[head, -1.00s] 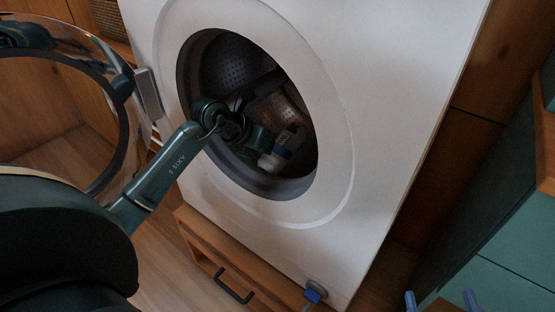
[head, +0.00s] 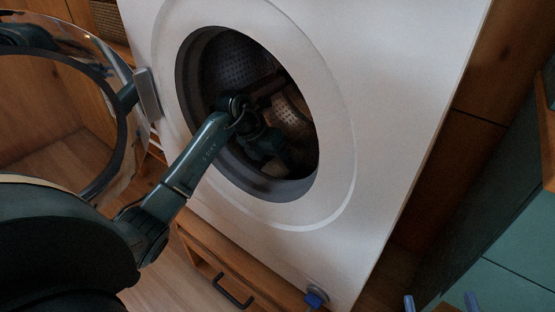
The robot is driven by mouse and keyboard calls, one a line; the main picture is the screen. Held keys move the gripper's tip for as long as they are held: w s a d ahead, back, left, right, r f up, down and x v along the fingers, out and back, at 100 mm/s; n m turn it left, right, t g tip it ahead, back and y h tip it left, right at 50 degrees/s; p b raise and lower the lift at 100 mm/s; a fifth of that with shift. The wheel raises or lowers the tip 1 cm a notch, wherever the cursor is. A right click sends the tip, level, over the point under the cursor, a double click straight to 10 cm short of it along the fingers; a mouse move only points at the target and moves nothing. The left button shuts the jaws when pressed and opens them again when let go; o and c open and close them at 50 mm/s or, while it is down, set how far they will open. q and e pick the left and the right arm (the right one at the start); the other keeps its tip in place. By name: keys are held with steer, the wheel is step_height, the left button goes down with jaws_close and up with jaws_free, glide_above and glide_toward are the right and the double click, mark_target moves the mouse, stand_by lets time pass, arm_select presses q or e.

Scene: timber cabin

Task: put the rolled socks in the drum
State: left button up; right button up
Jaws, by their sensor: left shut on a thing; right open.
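The drum (head: 232,68) is the dark, perforated steel inside of a white washing machine, seen through its round open front. My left arm reaches in from the left. My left gripper (head: 277,158) is inside the opening, low in the drum, in deep shade. It is shut on the rolled socks (head: 270,171), of which only a dim, pale patch shows; their shape is mostly hidden by the gripper and shadow. My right gripper (head: 441,302) shows only as two blue fingertips at the bottom edge, set wide apart and empty, to the right of the machine.
The round glass door (head: 122,150) stands swung open at left, close to my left arm. The dark rim (head: 262,190) surrounds my wrist. A wooden drawer with a black handle (head: 232,291) is below. A small grey and blue fitting (head: 316,298) is at the machine's bottom. Teal cabinets (head: 515,240) stand right.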

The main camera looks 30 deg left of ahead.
arm_select(q)
steer(key=o, duration=1)
steer(key=shift+f, duration=0.1)
steer(key=shift+s+a+r, duration=0.1)
steer(key=shift+r, duration=0.3)
steer(key=p+v, duration=0.2)
steer(key=v, duration=0.3)
steer(key=shift+r, duration=0.25)
steer(key=shift+s+a+r, duration=0.3)
steer(key=shift+s+r, duration=0.05)
steer(key=shift+r, duration=0.2)
arm_select(e)
steer(key=shift+w+d+m+g+h, duration=0.25)
steer(key=shift+d+m+g+h, duration=0.3)
steer(key=shift+h, duration=0.25)
